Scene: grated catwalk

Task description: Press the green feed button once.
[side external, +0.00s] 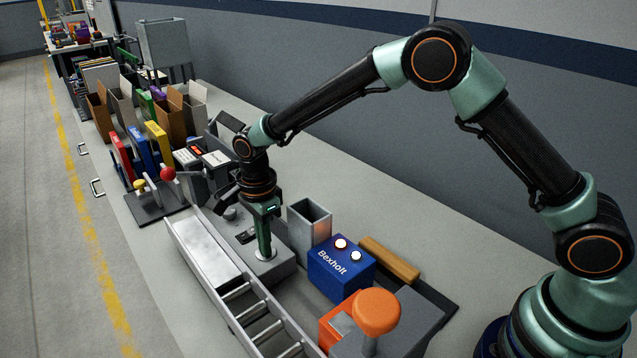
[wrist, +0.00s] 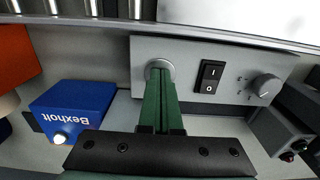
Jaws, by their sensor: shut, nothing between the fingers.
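A grey control panel box (side external: 280,270) stands beside a roller conveyor; it fills the middle of the wrist view (wrist: 220,47). A round silver collar (wrist: 160,62) is set in its top, near one end. My gripper (side external: 264,249) points down with its green fingers closed together and empty. In the wrist view, the fingertips (wrist: 159,78) are over the collar and appear at or very near its surface. They cover the collar's middle, so no green button face shows, and I cannot tell whether it is pressed. A black rocker switch (wrist: 209,76) and a grey knob (wrist: 266,87) sit farther along the panel.
A blue Bexholt box (side external: 335,274) with white lamps and a grey open bin (side external: 309,222) stand close to the panel. The conveyor (side external: 208,262) runs along its front. An orange mushroom-shaped part (side external: 376,310) stands nearer the camera. Levers and cartons crowd the far end.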

